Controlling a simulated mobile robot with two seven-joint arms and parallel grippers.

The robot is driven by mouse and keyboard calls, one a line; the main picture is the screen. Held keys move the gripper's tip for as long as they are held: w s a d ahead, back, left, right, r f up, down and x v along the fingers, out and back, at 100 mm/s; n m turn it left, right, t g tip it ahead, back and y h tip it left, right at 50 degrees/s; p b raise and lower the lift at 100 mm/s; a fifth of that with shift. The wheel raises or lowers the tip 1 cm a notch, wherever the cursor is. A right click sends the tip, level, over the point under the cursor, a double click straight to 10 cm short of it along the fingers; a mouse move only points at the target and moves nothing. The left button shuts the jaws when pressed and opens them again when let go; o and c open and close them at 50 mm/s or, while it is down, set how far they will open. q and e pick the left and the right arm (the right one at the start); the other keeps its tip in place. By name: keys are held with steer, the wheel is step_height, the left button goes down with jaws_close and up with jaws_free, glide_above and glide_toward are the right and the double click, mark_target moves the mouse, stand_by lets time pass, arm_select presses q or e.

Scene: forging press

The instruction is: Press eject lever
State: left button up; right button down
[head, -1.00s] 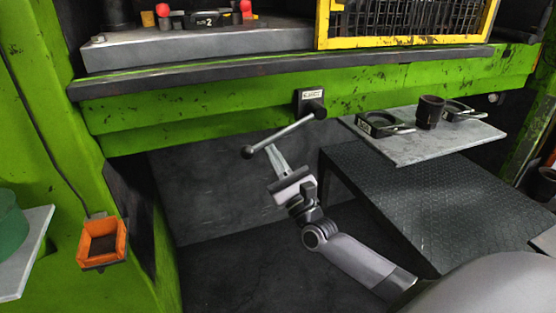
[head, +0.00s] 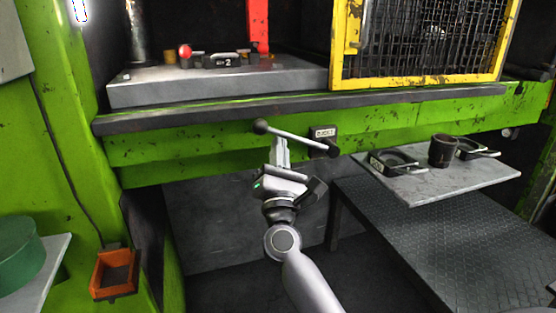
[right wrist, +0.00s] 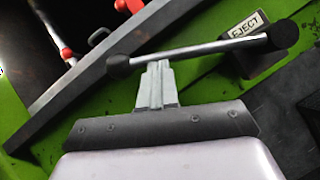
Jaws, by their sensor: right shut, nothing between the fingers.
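The eject lever (head: 292,135) is a grey rod with a dark ball at its left end, pivoted beside a plate marked EJECT (head: 323,132) on the green press beam. The rod now slopes up to the left, its ball higher than its pivot. My right gripper (head: 280,143) is shut and empty, its fingertips just under the rod near the ball. In the right wrist view the lever (right wrist: 200,50) crosses at the fingertips (right wrist: 158,66); they look to touch it or nearly so. My left gripper is not in view.
A grey shelf (head: 440,187) at the right holds a dark cup (head: 443,151) and two dark clamp-like pieces. A yellow mesh guard (head: 420,80) stands above the beam. An orange bin (head: 115,273) hangs at the lower left. A dark textured platform (head: 420,235) lies below the shelf.

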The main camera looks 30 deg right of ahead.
steer(key=shift+d+r+m+g+h, duration=0.2)
steer(key=shift+r+m+g+h, duration=0.25)
steer(key=shift+r+m, duration=0.45)
